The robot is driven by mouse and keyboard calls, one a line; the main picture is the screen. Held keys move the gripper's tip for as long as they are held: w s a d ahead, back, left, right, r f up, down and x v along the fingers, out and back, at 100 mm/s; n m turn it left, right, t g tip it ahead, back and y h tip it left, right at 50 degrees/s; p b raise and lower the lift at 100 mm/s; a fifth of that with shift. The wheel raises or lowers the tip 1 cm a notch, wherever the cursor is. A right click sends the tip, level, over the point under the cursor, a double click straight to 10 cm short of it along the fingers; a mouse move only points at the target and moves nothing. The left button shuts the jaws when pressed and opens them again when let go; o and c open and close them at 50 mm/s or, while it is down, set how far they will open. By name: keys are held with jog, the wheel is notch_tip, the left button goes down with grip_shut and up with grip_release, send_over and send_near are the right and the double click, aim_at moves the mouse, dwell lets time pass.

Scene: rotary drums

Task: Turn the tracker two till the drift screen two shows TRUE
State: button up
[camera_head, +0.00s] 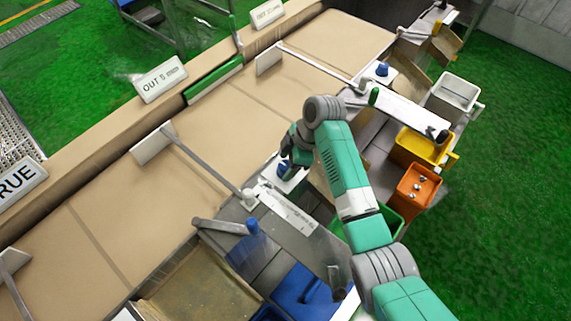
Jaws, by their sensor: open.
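The middle screen (160,78), a white tilted plate on the tan ledge, reads "OUT 5" followed by smaller text I cannot read. I take it as drift screen two, though no number shows. A blue knob (283,169) on a white plate, likely tracker two, sits near the middle of the workbench. My gripper (289,160), dark and partly hidden by my green arm, is open right at this knob. I cannot tell whether the fingers touch it or stand around it.
A left screen (18,182) reads "TRUE"; a far screen (267,12) is too small to read. Other blue knobs stand at the far right (381,69) and nearer front (252,225). Yellow (420,147) and orange (417,188) bins stand right of my arm. Thin bars cross the tan panels.

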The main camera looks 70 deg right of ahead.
jog(key=shift+x, duration=0.9)
jog(key=shift+d, duration=0.1)
jog(key=c, duration=1)
jog(key=shift+o, duration=0.2)
jog(key=shift+r, duration=0.1)
